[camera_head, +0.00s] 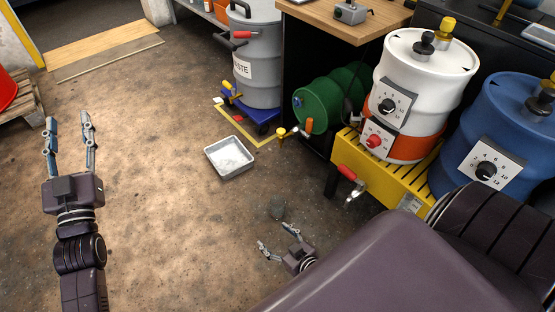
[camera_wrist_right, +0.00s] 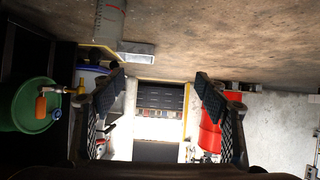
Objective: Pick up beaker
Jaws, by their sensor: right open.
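A small, dark, see-through object (camera_head: 277,208), which may be the beaker, shows faintly on the floor in the head view. I cannot make out its shape surely. My right gripper (camera_head: 278,237) is open and empty, just below that object in the picture and apart from it. In the right wrist view, the fingers of my right gripper (camera_wrist_right: 160,82) stand wide apart with nothing between them. My left gripper (camera_head: 67,120) is open and empty over bare floor at the left.
A pale tray (camera_head: 230,156) lies on the floor. A green drum (camera_head: 318,102) with a tap lies near a yellow stand (camera_head: 352,165) bearing a white and orange drum (camera_head: 424,60). A blue drum (camera_head: 510,118) and grey waste drum (camera_head: 260,60) stand nearby.

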